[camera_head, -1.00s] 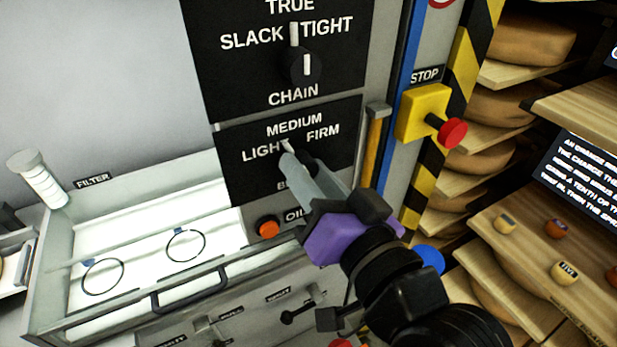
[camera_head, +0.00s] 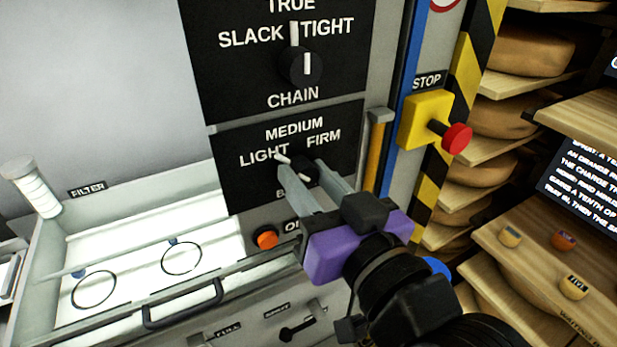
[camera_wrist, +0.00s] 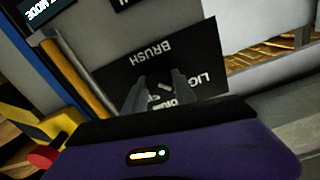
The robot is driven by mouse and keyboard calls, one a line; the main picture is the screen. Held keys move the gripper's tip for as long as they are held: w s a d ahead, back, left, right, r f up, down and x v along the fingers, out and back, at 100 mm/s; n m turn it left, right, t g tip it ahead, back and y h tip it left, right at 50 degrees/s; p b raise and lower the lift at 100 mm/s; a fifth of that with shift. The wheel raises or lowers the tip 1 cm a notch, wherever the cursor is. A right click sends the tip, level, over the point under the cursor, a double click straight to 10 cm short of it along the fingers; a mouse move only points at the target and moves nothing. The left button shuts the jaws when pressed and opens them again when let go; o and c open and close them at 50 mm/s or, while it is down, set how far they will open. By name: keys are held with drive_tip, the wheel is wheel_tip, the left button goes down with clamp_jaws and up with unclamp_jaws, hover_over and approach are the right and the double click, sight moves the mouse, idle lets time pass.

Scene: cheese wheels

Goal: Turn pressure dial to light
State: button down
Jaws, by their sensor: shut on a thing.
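The pressure dial (camera_head: 302,173) is a black knob with a white pointer on the black BRUSH panel (camera_head: 240,195). LIGHT, MEDIUM and FIRM are printed around it. The pointer slants up and left, toward LIGHT. My gripper (camera_head: 303,166), with grey fingers and a purple body, is shut on the dial, one finger on each side. In the wrist view, the fingers (camera_wrist: 160,80) stand over the same panel, seen upside down with BRUSH legible. The dial there is dark and partly hidden between the fingers.
The CHAIN dial (camera_head: 300,66) is just above. A yellow STOP box with a red button (camera_head: 456,138) stands to the right, and an orange button (camera_head: 266,239) below left. A tray with a handle (camera_head: 185,305) lies lower left. Cheese shelves (camera_head: 475,205) are at right.

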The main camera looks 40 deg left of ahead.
drive_tip(key=c, duration=1)
unclamp_jaws()
drive_tip(key=shift+d, duration=0.1)
drive_tip(key=b+v, duration=0.1)
drive_tip(key=v, duration=0.6)
drive_tip(key=shift+s+d, duration=0.15)
drive_tip(key=shift+d, duration=0.15)
